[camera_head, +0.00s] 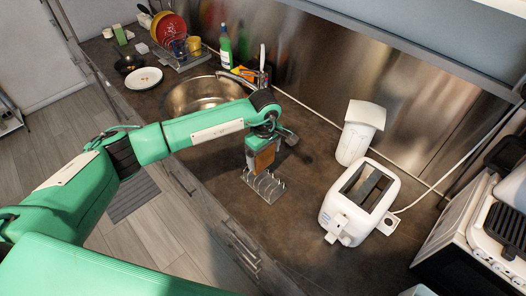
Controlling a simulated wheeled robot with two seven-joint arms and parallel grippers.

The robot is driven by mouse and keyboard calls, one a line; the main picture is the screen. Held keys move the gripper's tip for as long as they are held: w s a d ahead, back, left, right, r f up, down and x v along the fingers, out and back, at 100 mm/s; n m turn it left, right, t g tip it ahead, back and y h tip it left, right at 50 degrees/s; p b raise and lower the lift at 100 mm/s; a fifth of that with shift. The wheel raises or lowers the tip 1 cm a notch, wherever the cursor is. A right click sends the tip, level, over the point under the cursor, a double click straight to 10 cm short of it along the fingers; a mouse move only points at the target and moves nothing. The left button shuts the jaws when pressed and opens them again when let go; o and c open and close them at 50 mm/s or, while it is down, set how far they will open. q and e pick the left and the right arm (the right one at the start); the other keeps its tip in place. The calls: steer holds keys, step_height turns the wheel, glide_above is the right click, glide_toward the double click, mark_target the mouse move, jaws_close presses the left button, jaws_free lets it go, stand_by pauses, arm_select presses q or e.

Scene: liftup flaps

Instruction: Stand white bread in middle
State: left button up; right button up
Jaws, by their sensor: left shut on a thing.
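My left gripper (266,143) comes in from the left over the counter and is shut on a brown slice of bread (263,158). The slice hangs upright below the gripper, at the back end of a small wire rack (266,186) with several upright dividers. I cannot tell whether the slice touches the rack or sits between dividers. My right gripper is not in view.
A white toaster (359,203) with open slots stands right of the rack, its cord running to the right. A round sink (196,97) lies behind my left arm. Bottles, a dish rack and a plate (144,78) are farther back. The counter front near the rack is clear.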

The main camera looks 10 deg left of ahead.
mark_target(264, 168)
arm_select(q)
steer(key=shift+a+f, duration=0.1)
steer(key=shift+f, duration=0.8)
steer(key=shift+f+b, duration=0.4)
steer(key=shift+f, duration=0.5)
step_height(264, 168, down, 3)
steer(key=b, duration=0.2)
steer(key=shift+r+b, duration=0.2)
steer(key=shift+b, duration=0.1)
steer(key=shift+f+b, duration=0.8)
steer(key=shift+b, duration=0.05)
steer(key=shift+f+b, duration=0.55)
steer(key=shift+f, duration=0.05)
steer(key=o, duration=0.6)
steer(key=shift+c, duration=0.2)
steer(key=shift+r, duration=0.15)
